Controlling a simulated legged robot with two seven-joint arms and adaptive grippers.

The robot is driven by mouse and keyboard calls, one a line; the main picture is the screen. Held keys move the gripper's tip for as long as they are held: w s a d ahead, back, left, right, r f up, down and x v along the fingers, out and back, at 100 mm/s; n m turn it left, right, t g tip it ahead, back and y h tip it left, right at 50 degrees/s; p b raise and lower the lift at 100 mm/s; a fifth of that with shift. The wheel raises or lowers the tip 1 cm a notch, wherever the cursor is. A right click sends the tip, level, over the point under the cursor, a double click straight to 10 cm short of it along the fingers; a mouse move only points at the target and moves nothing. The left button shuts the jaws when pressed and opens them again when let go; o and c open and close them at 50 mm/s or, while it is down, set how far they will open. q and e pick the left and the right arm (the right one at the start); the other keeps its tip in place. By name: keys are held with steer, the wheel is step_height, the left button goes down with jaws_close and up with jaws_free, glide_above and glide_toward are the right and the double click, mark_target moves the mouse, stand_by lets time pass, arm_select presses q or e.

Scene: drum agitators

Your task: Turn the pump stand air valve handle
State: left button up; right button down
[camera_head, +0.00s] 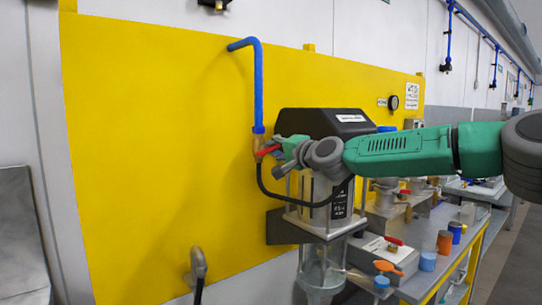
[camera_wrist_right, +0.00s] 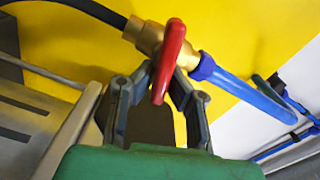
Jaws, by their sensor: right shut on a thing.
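The red valve handle (camera_head: 267,151) sits on a brass valve (camera_head: 257,141) at the lower end of a blue pipe (camera_head: 258,85) in front of the yellow panel. My right gripper (camera_head: 283,148) reaches in from the right and is shut on the handle. In the right wrist view, the red handle (camera_wrist_right: 170,52) stands between the two fingertips of my right gripper (camera_wrist_right: 167,80), with the brass valve (camera_wrist_right: 147,36) just behind it. My left gripper is not in view.
A black hose (camera_head: 263,185) hangs from the valve. A pump with a black cover (camera_head: 318,121) and clear cylinder (camera_head: 322,267) stands close under my right arm. A bench at the right holds a grey box (camera_head: 382,256) and small coloured containers. The yellow panel (camera_head: 160,150) is clear at left.

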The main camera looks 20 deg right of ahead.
steer(key=shift+f+m+b, duration=0.45)
steer(key=shift+m, duration=0.35)
steer(key=shift+f+m+b, duration=0.4)
steer(key=shift+m, duration=0.4)
steer(key=shift+a, duration=0.1)
steer(key=c, duration=1.6)
jaws_free()
steer(key=shift+d+r, duration=0.3)
steer(key=shift+s+d+r, duration=0.1)
steer(key=shift+s+d, duration=0.05)
steer(key=shift+s, duration=0.15)
steer(key=v, duration=1.1)
steer(key=shift+s+d, duration=0.1)
steer(key=shift+s, duration=0.1)
